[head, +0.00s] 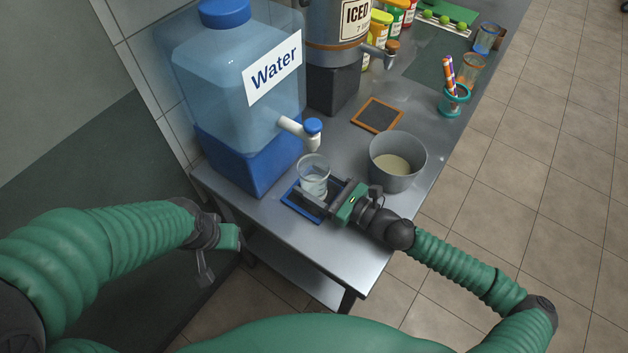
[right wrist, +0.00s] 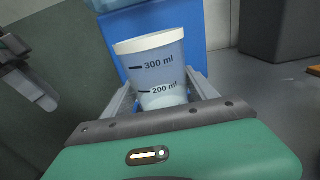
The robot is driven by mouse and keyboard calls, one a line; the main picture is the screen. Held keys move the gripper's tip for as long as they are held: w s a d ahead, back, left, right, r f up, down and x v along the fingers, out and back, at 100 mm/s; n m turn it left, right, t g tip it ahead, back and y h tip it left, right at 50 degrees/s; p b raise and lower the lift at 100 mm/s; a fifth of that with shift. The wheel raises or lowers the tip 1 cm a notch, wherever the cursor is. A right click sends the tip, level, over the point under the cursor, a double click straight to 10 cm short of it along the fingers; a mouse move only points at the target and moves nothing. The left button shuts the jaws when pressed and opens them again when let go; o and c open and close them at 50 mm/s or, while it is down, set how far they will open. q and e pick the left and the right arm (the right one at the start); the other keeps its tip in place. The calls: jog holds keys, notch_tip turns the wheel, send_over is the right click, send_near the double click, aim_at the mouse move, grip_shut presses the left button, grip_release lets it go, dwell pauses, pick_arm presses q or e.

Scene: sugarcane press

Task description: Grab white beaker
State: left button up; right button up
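The white, translucent beaker (head: 314,172) stands upright on a blue-edged tray below the water tank's tap. The right wrist view shows the beaker (right wrist: 160,68) with 300 ml and 200 ml marks. My right gripper (head: 318,193) reaches in low from the right, its fingers on either side of the beaker's lower part. In the right wrist view my right gripper (right wrist: 163,88) looks open around it; finger contact is not clear. My left gripper (head: 205,272) hangs left of the table, away from the beaker; its fingers are too unclear to read.
The water tank (head: 240,100) stands behind the beaker, its tap (head: 303,131) just above it. A grey pot (head: 398,160) with pale contents stands close to my right wrist. The tray's blue edge (head: 292,201) shows. An orange-framed pad (head: 378,115) and a cup of pens (head: 453,98) lie farther back.

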jog(key=shift+a, duration=0.15)
jog(key=c, duration=0.5)
jog(key=shift+d, duration=0.4)
jog(key=c, duration=0.7)
